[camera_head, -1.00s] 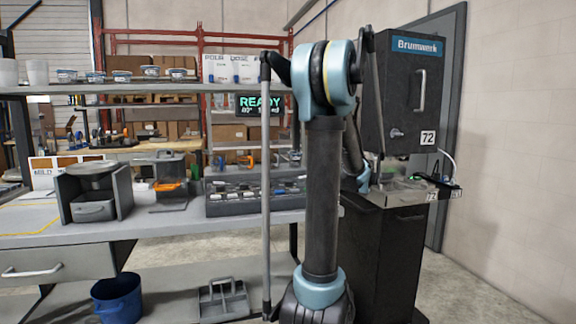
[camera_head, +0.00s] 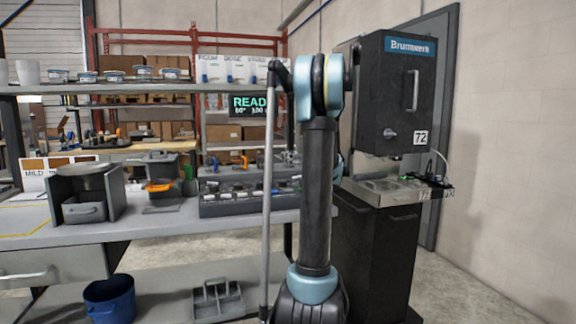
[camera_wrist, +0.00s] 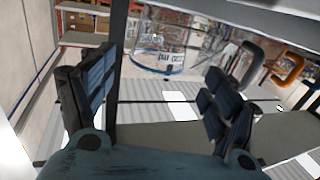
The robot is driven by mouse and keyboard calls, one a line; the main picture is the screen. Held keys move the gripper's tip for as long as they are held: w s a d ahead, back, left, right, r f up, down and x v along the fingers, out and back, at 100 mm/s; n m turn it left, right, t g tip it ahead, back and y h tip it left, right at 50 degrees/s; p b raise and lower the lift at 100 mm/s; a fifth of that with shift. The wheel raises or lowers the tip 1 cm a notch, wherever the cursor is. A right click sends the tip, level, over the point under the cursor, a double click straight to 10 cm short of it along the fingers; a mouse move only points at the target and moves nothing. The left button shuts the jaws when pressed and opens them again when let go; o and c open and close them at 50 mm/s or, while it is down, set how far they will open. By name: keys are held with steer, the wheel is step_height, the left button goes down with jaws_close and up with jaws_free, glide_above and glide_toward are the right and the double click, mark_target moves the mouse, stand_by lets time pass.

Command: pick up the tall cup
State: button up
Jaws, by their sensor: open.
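My gripper (camera_wrist: 160,76) is open in the wrist view, with one dark padded finger on each side and nothing between the pads. A clear round vessel (camera_wrist: 163,45) with blue print shows beyond the fingertips, apart from them. I cannot tell if it is the tall cup. In the head view, white cups (camera_head: 28,72) stand upright at the left end of the upper shelf; one is cut by the picture edge. In the head view my gripper is mostly hidden behind my arm.
A black dispenser machine (camera_head: 397,95) stands at the right, with a metal ledge (camera_head: 385,190). A grey parts tray (camera_head: 240,206) lies on the workbench. Small tubs (camera_head: 115,76) line the upper shelf. An orange clamp (camera_wrist: 288,68) shows in the wrist view. A blue bucket (camera_head: 112,298) stands below.

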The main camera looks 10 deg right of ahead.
steer(key=shift+x, duration=2.6)
steer(key=shift+d+r, duration=0.1)
steer(key=shift+d, duration=0.1)
steer(key=shift+c, duration=0.5)
steer(key=c, duration=0.9)
